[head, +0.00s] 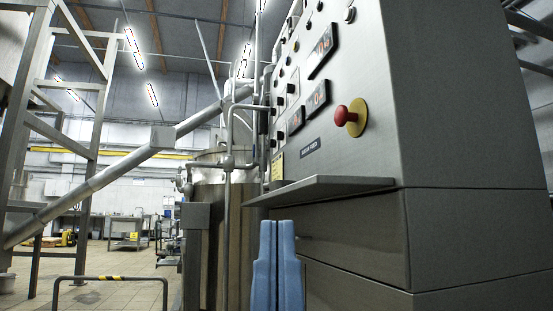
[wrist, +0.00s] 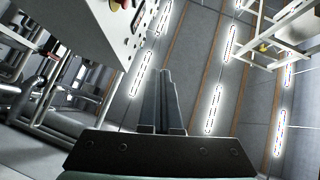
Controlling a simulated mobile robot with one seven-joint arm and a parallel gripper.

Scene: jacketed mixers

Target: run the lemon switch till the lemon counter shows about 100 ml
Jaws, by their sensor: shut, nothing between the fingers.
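The grey control panel (head: 345,80) fills the right of the head view, seen at a steep slant. It carries small displays with reddish digits (head: 317,98) and several dark knobs or switches (head: 280,135). Labels and digits are too small to read, so I cannot tell which switch or counter is the lemon one. My gripper (head: 277,226) has blue fingers, shut and empty, pointing up below the panel's shelf and apart from the switches. In the wrist view my gripper (wrist: 165,75) points toward the ceiling, with the panel (wrist: 112,28) at upper left.
A red emergency button (head: 343,115) on a yellow disc sits on the panel. A grey shelf (head: 330,186) juts out below it, just above my fingers. A steel vessel (head: 210,220) with pipes stands behind, left.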

